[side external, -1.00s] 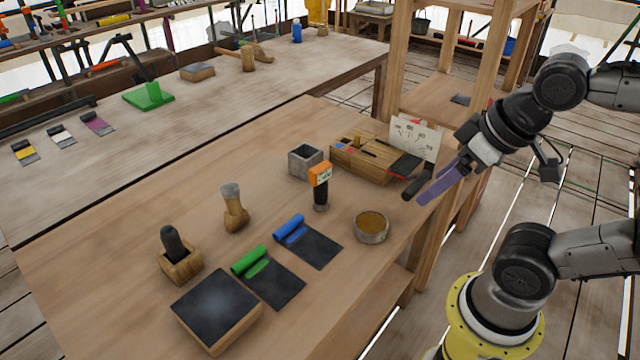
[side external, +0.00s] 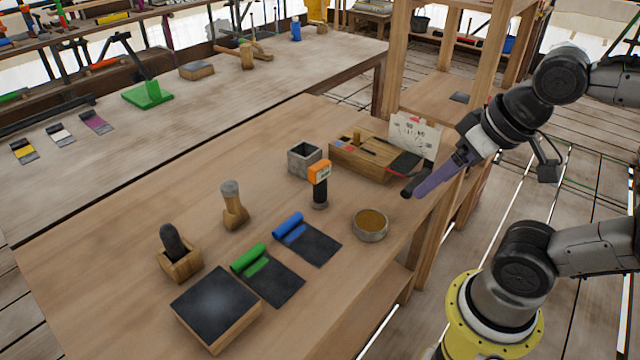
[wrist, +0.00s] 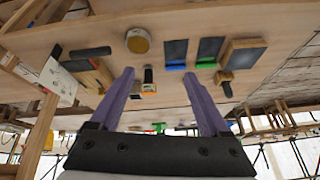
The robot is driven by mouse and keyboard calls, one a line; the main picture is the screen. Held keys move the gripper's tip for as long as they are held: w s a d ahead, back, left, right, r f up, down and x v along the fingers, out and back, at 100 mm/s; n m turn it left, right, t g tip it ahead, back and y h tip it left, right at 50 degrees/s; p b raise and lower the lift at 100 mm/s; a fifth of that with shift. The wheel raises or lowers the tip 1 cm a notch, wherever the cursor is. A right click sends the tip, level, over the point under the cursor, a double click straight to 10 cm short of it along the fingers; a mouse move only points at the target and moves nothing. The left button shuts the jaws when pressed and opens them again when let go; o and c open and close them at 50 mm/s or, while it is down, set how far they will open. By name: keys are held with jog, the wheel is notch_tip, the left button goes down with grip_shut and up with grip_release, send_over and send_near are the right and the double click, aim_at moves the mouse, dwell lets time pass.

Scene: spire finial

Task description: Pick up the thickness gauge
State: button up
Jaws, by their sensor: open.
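The thickness gauge appears to be the upright black tool with an orange head (side external: 319,175), standing on the near workbench. In the wrist view it shows as a small black and orange shape (wrist: 149,83) between the two fingers, nearer the left one. My gripper (side external: 424,186), with long purple fingers, is over the bench's right edge, to the right of the gauge and apart from it. In the wrist view my gripper (wrist: 158,74) is open, with nothing held between the fingers.
A grey square cup (side external: 304,159) and a wooden box (side external: 360,158) with a card stand behind. Blue (side external: 308,240) and green (side external: 268,275) rolls with dark sheets lie at the front. The bench's far left is clear.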

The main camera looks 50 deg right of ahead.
jog(key=w+d+r+m+g, duration=0.1)
jog(key=w+r+m, duration=0.3)
jog(key=w+m, duration=0.3)
jog(key=w+d+r+m+g, duration=0.1)
jog(key=w+r+m, duration=0.2)
jog(key=w+m, duration=0.35)
jog(key=m+g, duration=0.3)
send_over(322, 164)
notch_tip(322, 164, down, 11)
jog(key=shift+m+g, duration=0.25)
jog(key=shift+g, duration=0.05)
notch_tip(322, 164, down, 10)
jog(key=shift+f, duration=0.1)
jog(key=shift+w+a+f, duration=0.1)
jog(key=shift+f, duration=1.4)
jog(key=shift+w+a+f, duration=0.1)
jog(key=shift+f, duration=1.4)
jog(key=shift+r, duration=0.1)
grip_shut()
